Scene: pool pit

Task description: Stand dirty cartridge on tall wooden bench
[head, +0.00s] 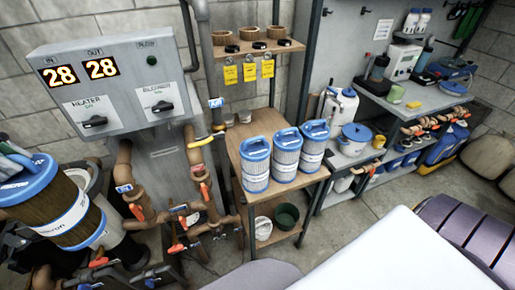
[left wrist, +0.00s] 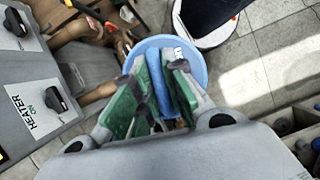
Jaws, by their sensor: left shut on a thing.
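The dirty cartridge (head: 52,212) has a brown body, a white label band and blue end caps. It hangs tilted at the left of the head view. My left gripper (head: 12,168) is shut on its blue top handle; the left wrist view shows the green finger pads (left wrist: 160,95) on either side of the blue handle (left wrist: 165,75). The tall wooden bench (head: 262,123) stands mid-view, right of the cartridge and apart from it. Three paler cartridges (head: 255,165) with blue caps stand in a row along its front. My right gripper is not in view.
Brown pipes with orange valve handles (head: 205,192) stand between the cartridge and the bench. A grey heater panel (head: 115,85) is above them. A shelf (head: 262,48) with small pots hangs above the bench, whose back part has some bare wood. A grey rack (head: 400,100) stands right.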

